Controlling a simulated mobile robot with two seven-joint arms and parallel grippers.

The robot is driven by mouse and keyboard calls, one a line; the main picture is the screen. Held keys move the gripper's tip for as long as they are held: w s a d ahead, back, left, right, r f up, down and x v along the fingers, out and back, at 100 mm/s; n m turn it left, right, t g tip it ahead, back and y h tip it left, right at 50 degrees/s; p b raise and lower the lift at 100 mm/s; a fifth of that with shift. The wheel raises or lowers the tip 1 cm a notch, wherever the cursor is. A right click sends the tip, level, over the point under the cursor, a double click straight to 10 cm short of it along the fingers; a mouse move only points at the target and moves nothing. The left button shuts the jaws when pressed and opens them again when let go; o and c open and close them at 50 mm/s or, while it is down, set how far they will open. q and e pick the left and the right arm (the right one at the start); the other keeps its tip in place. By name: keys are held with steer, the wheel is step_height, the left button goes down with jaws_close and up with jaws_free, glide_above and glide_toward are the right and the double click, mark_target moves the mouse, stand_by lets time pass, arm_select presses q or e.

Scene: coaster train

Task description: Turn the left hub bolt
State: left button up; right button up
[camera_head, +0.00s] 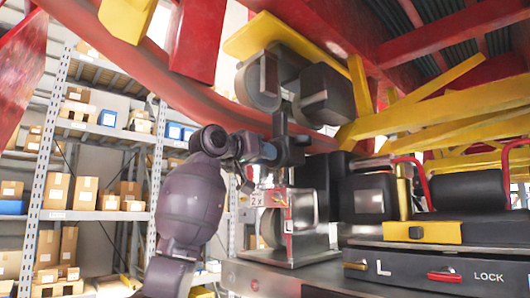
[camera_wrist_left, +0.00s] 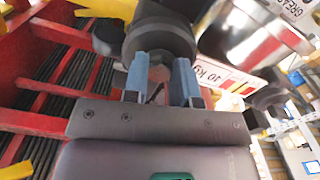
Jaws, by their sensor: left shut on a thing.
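My left gripper (camera_head: 268,152) reaches in from the left at the lower part of the wheel assembly. In the left wrist view its two blue fingertips (camera_wrist_left: 160,64) stand a little apart at a dark round hub part (camera_wrist_left: 160,35). The gripper is shut on the left hub bolt, which is mostly hidden between the fingers. In the head view the dark hub block (camera_head: 291,148) is just right of the fingertips, under the large grey wheel (camera_head: 258,82) and a second dark wheel (camera_head: 326,96). My right gripper is not in view.
A red curved rail (camera_head: 150,75) and yellow beams (camera_head: 440,110) pass overhead. Below is a metal bench (camera_head: 290,280) with a boxed device (camera_head: 304,215) labelled "2 x". Shelves with cartons (camera_head: 85,190) stand behind at left.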

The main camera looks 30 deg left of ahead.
arm_select(q)
steer(key=shift+f+m+p, duration=0.15)
steer(key=shift+m+p, duration=0.15)
steer(key=shift+m, duration=0.8)
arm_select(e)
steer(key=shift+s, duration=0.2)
arm_select(q)
steer(key=o, duration=0.9)
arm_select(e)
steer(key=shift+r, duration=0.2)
arm_select(q)
steer(key=shift+a, duration=0.1)
steer(key=b+v, duration=0.3)
steer(key=v, duration=0.8)
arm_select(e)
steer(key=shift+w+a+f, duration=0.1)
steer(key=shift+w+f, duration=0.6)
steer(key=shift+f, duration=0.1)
